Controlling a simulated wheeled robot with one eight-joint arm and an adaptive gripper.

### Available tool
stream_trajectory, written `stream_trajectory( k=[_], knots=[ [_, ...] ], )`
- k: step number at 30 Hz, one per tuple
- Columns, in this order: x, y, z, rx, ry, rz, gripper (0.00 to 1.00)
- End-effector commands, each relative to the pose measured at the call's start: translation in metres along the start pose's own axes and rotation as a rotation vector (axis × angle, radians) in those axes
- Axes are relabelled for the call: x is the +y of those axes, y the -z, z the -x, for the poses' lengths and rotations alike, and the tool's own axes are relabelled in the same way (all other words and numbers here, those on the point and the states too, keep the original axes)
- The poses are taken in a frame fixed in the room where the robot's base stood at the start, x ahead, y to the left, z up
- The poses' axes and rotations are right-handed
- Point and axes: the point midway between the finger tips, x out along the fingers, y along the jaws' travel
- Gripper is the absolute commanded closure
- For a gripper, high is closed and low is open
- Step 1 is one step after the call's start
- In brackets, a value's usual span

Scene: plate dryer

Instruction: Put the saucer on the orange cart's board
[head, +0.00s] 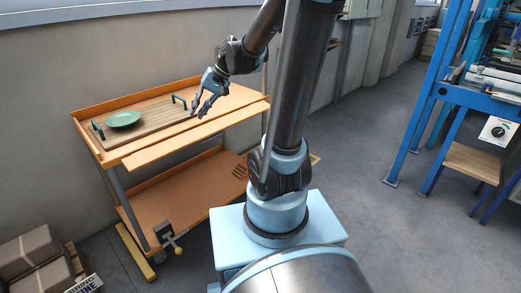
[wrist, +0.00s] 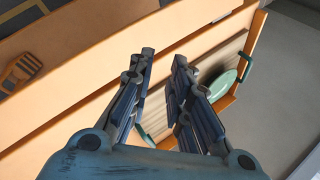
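The green saucer (head: 123,119) lies flat on the left part of the wooden board (head: 160,119). The board rests on the top shelf of the orange cart (head: 190,138) and has a dark green handle at each end. My gripper (head: 199,115) is open and empty over the board's right end, near the right handle (head: 178,101) and well to the right of the saucer. In the wrist view my gripper (wrist: 164,56) has its fingers apart with nothing between them. The saucer (wrist: 223,85) shows there beyond the right finger, which partly hides it.
The cart's lower shelf (head: 180,195) holds a small slotted brown item (head: 240,171). Brown boxes (head: 30,260) stand on the floor at the lower left. A blue frame rack (head: 440,90) stands at the right. The floor between cart and rack is mostly clear.

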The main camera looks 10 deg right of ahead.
Motion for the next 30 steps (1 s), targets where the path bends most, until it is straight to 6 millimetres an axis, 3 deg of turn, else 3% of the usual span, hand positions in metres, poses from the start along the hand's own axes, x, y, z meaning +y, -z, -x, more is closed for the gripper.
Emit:
stream_trajectory(
  k=[9,21,30],
  knots=[
    [0.063,-0.070,0.029,0.037,-0.205,0.025,0.82],
    [0.146,-0.152,0.048,0.062,-0.463,0.054,0.82],
    [0.189,-0.190,0.054,0.067,-0.595,0.067,0.82]
  ],
)
